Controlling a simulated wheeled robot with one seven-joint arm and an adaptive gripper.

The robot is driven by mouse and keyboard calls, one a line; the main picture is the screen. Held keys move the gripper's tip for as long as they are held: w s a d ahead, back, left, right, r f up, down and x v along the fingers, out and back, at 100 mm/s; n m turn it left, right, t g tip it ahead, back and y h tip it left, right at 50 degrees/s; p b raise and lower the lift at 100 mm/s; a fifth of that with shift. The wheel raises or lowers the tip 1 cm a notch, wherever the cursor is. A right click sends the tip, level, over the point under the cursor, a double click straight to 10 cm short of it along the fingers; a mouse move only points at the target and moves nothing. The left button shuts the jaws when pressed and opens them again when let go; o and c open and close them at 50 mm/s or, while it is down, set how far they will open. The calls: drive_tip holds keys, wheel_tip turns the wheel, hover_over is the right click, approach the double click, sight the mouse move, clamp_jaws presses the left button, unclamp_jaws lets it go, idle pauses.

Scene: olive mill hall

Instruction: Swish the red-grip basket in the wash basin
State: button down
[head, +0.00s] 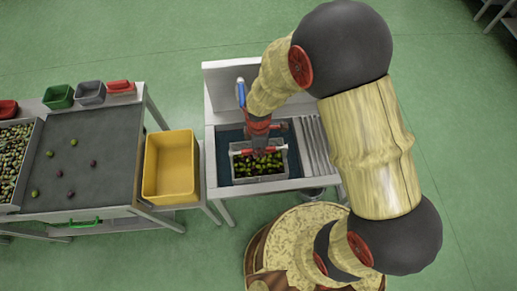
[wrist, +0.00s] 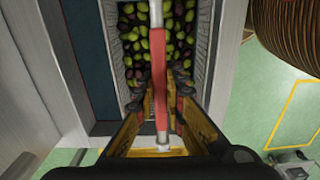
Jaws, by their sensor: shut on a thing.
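The basket (head: 236,171) is a grey wire-like box filled with green and dark olives. It is in or just over the wash basin (head: 223,166) in the head view; its exact height is hard to tell. Its white handle bar has a red grip (wrist: 162,100), seen in the wrist view. My gripper (wrist: 165,92) is shut on the red grip, with a finger on either side of it. In the head view my gripper (head: 262,152) is above the basket, and the arm hides part of it. The dark basin floor shows beside the basket.
A ribbed drainboard (head: 314,147) lies right of the basin. A blue-handled tap (head: 241,92) stands at its back left. A yellow bin (head: 170,168) stands left. Further left, a table (head: 105,150) holds loose olives and small green, grey and red trays.

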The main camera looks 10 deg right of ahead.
wheel_tip(320, 180, up, 12)
drive_tip(key=p, duration=1.1)
drive_tip(key=shift+r+p, duration=0.2)
drive_tip(key=shift+p, duration=0.2)
drive_tip(key=shift+w, duration=0.1)
